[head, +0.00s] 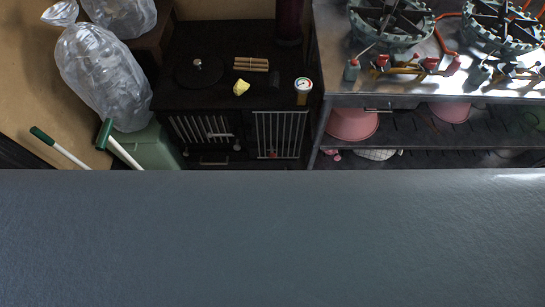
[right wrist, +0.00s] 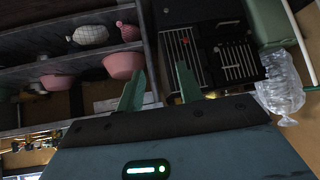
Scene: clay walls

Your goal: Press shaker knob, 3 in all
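In the head view a small brown, jar-like container (head: 303,91) with a white round top stands on the right edge of a dark cabinet top. It may be the shaker; its knob is too small to make out. A dark round lid with a silver knob (head: 197,63) lies at the left of the same cabinet top. In the right wrist view my right gripper (right wrist: 160,88) has its two green fingers spread apart with nothing held between them. It is apart from the cabinet (right wrist: 210,52). My left gripper shows in neither view.
A yellow lump (head: 241,87) and a bundle of sticks (head: 251,64) lie on the cabinet top. A metal table (head: 345,100) with burners stands to the right, pink bowls (head: 350,123) below. A clear bag (head: 100,75) stands left. A flat blue-grey surface hides the lower head view.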

